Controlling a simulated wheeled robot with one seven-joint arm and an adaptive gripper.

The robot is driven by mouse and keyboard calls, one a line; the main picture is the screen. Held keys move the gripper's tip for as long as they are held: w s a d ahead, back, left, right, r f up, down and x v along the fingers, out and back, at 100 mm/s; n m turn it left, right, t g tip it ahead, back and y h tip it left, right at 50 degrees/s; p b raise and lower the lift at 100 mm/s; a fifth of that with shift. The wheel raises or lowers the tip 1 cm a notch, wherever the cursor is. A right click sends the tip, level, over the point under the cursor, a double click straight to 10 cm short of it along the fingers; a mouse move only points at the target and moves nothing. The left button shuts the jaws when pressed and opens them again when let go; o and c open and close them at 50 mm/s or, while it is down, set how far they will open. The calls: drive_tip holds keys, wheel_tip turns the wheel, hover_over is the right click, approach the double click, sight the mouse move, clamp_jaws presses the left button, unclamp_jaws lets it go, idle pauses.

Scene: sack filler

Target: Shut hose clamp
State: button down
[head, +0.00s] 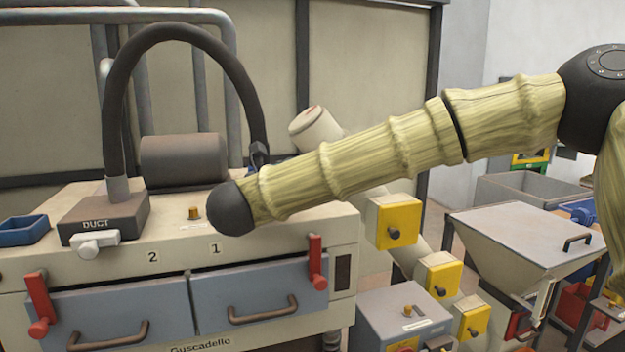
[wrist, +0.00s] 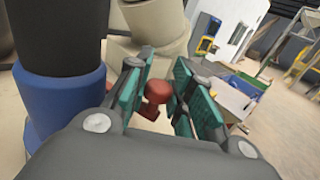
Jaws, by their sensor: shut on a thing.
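The black hose (head: 181,32) arches from the duct box (head: 104,218) over the machine top. Its near end drops behind my arm. In the wrist view a black hose end (wrist: 58,35) sits in a blue collar (wrist: 66,103) at the left. A red knobbed handle (wrist: 157,88), which looks like the clamp's lever, is beside the collar. My gripper (wrist: 163,74) has its teal-padded fingers on either side of this handle and is shut on it. The clamp's band is not clearly visible. In the head view my arm hides the gripper and the handle.
Two grey drawers (head: 255,292) with red levers face the front. A blue tray (head: 24,230) is on the machine's left. Yellow boxes with black knobs (head: 393,222) stand right of the machine, and a grey hopper (head: 527,240) stands farther right.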

idle(0.6)
drive_tip(key=c, duration=1.2)
unclamp_jaws()
drive_tip(key=shift+s, duration=0.1)
